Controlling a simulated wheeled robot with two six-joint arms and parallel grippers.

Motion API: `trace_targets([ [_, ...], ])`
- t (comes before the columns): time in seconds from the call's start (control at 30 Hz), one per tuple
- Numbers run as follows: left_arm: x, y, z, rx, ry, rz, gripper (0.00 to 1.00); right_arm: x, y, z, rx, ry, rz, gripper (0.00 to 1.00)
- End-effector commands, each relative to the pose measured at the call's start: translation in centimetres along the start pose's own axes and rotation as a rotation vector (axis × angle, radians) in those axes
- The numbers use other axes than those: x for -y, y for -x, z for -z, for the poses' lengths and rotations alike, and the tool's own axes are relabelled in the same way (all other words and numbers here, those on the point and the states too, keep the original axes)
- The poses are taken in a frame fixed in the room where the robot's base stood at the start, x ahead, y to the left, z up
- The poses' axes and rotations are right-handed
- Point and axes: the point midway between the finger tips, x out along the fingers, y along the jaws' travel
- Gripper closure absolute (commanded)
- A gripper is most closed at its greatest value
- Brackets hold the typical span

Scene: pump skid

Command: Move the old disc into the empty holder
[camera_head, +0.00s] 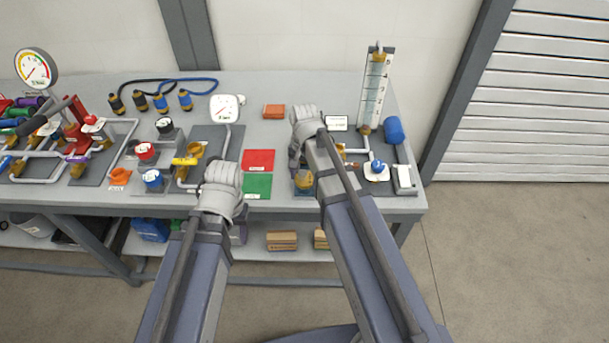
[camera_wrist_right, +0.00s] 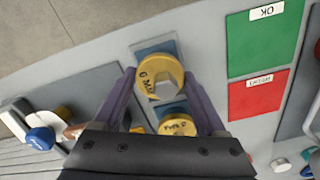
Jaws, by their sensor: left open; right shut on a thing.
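My right gripper (camera_wrist_right: 162,82) is shut on a yellow disc (camera_wrist_right: 160,75) marked "6 MM", seen in the right wrist view. This disc is over a blue holder (camera_wrist_right: 146,48) near the bench's front edge; I cannot tell whether it touches it. A second yellow disc (camera_wrist_right: 178,125), lettered "TYPE", sits on another blue holder beside it, partly hidden by my gripper. In the head view the held disc (camera_head: 303,181) shows below my right gripper (camera_head: 299,166). My left gripper (camera_head: 220,180) is open above the bench left of the green card; its fingers are mostly hidden.
Red (camera_head: 258,160) and green (camera_head: 257,186) cards lie between my arms; the green one reads "OK". Pipework with valves (camera_head: 145,152) stands at left. A flow gauge (camera_head: 375,90) and a blue-knobbed valve (camera_head: 377,167) stand at right. The bench front edge (camera_head: 400,210) is close.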

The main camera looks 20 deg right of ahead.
Motion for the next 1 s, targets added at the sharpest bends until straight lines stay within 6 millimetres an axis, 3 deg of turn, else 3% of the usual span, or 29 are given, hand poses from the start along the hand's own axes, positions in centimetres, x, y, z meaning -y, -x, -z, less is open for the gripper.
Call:
trace_targets([
  [0.77,-0.1,-1.1,0.1,0.0,0.0,0.0,0.5,0.0,-1.1,0.0,0.0,0.0,0.0,0.93],
  [0.8,-0.1,-1.1,0.1,0.0,0.0,0.0,0.5,0.0,-1.1,0.0,0.0,0.0,0.0,0.25],
  [1.0,-0.1,-1.1,0.1,0.0,0.0,0.0,0.5,0.0,-1.1,0.0,0.0,0.0,0.0,0.03],
])
